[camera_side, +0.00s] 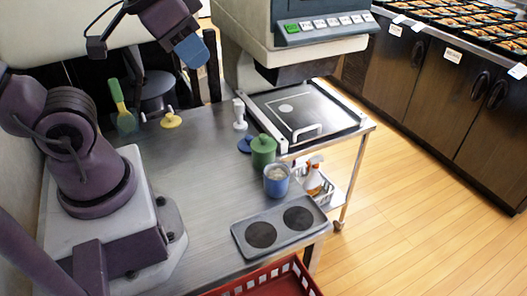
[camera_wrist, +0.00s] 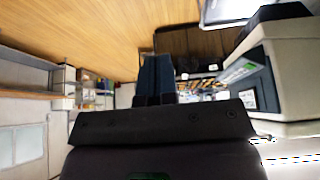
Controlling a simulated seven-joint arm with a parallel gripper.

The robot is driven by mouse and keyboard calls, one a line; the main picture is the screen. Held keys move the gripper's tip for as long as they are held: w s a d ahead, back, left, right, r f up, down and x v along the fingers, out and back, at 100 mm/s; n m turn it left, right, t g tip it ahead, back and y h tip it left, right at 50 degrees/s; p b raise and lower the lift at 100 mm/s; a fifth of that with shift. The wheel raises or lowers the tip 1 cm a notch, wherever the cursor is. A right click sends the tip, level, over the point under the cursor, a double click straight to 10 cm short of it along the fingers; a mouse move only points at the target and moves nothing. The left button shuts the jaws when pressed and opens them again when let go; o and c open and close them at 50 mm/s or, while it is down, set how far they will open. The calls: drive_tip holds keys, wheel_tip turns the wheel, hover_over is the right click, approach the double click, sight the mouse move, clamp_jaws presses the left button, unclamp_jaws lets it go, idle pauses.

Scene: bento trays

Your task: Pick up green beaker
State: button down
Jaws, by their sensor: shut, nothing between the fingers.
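The green beaker (camera_side: 263,157) stands upright on the metal table near its right edge, with a green knob or lid on top. A blue beaker (camera_side: 277,186) with pale contents stands just in front of it. My gripper (camera_side: 194,55) is raised high at the back of the table, up and left of the green beaker and well apart from it. In the wrist view its blue fingers (camera_wrist: 156,72) are together with nothing between them. The wrist view does not show the beakers.
A grey tray with two dark round wells (camera_side: 248,224) lies in front of the beakers. A white-handled tool (camera_side: 239,116), a blue disc (camera_side: 247,145) and a yellow knobbed piece (camera_side: 171,120) lie behind. A large machine (camera_side: 300,45) stands at the back right. A red crate (camera_side: 270,284) is in front.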

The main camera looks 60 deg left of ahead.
drive_tip(key=shift+c, duration=0.2)
unclamp_jaws()
drive_tip(key=shift+d, duration=0.1)
drive_tip(key=m+g+y, duration=0.1)
drive_tip(key=m+y, duration=1.2)
drive_tip(key=m, duration=0.9)
approach(263, 135)
drive_tip(key=x, duration=1.2)
drive_tip(key=shift+d+f, duration=0.1)
drive_tip(key=shift+f, duration=0.15)
